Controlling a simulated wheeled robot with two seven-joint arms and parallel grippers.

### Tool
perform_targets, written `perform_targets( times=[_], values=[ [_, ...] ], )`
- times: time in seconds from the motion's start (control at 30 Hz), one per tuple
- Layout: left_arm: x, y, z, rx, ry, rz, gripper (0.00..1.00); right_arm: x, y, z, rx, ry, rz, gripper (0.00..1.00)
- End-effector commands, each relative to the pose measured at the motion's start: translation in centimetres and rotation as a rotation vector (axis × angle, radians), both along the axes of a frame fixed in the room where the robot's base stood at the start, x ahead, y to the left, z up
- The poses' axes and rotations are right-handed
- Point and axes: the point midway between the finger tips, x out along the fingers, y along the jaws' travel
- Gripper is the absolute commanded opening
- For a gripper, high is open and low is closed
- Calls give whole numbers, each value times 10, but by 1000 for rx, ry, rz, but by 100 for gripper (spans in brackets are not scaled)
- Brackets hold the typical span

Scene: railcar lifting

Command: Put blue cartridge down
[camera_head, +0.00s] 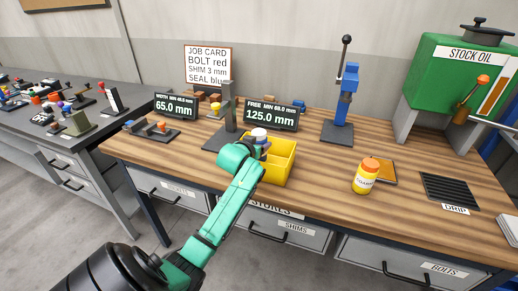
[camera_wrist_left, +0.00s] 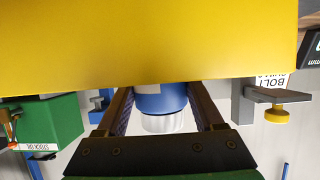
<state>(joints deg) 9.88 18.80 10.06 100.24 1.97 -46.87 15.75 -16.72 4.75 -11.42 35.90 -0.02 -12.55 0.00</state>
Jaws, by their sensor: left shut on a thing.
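My left gripper (camera_head: 257,146) is at the back left part of the yellow bin (camera_head: 277,172) on the wooden bench. It is shut on the blue cartridge, whose white cap (camera_head: 259,132) shows above the fingers. In the left wrist view, which is upside down, the blue cartridge (camera_wrist_left: 160,98) sits between the two dark fingers, and the bin's yellow wall (camera_wrist_left: 150,40) hides its far end. I cannot tell whether the cartridge touches the bin floor. My right gripper is not in view.
A post stand (camera_head: 229,112) and two displays (camera_head: 271,115) are behind the bin. A blue lever press (camera_head: 345,95), a yellow jar (camera_head: 365,178), a drip grate (camera_head: 450,190) and a green oil tank (camera_head: 450,80) stand to the right. The bench front between bin and jar is clear.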

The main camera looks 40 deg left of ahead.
Motion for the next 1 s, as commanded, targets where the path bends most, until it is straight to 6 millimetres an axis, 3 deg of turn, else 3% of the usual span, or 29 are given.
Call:
perform_targets(
  times=[0.1,0.37,0.4,0.47,0.8,1.0],
  values=[
    [0,0,-22,-2,2,0,0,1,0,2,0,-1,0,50],
    [0,0,-25,1,-2,0,0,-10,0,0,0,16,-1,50],
    [0,0,-26,0,0,0,73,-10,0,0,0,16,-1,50],
    [0,0,-26,0,0,0,96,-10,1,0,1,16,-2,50],
    [0,0,-24,0,0,-1,99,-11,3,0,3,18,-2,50],
    [-17,-6,-18,0,-1,-1,99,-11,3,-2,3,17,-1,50]
  ],
)
